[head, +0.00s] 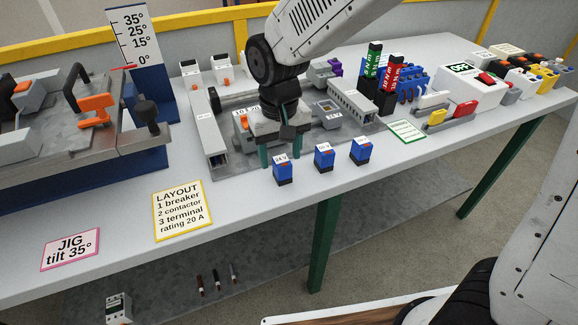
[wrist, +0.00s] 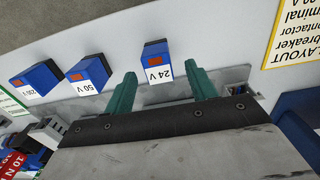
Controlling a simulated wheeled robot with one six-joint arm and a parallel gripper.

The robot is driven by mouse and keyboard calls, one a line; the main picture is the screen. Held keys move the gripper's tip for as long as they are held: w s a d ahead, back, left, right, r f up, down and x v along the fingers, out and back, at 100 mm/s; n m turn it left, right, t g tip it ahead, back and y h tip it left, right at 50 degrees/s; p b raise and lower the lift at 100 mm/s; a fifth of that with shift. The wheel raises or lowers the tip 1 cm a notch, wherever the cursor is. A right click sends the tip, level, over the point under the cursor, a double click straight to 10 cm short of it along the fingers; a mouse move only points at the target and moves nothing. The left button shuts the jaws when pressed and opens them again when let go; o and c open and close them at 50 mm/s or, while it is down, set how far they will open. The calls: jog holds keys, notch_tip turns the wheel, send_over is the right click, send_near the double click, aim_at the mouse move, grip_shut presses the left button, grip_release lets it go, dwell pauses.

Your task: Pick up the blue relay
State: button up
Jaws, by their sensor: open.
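Three small blue relays stand in a row on the table's front part. The left one (head: 284,174), labelled 24 V, also shows in the wrist view (wrist: 154,50). The middle one (head: 324,161) reads 50 V in the wrist view (wrist: 92,67). The right one (head: 361,153) shows at the far left of the wrist view (wrist: 40,75), its label hard to read. My gripper (head: 280,154) has green fingers, spread apart and empty. In the wrist view (wrist: 162,76) the 24 V relay lies just beyond the gap between the fingertips, not clasped.
A grey mounting tray (head: 215,150) with modules lies behind my gripper. A layout card (head: 182,209) lies to the left, and a green-edged card (head: 407,131) to the right. A tilt jig (head: 60,115) stands at the left. The table front around the relays is clear.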

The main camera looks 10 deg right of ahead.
aim_at(282, 160)
notch_tip(282, 160, down, 4)
jog(key=shift+s+d+f, duration=0.1)
grip_shut()
jog(key=shift+r, duration=0.2)
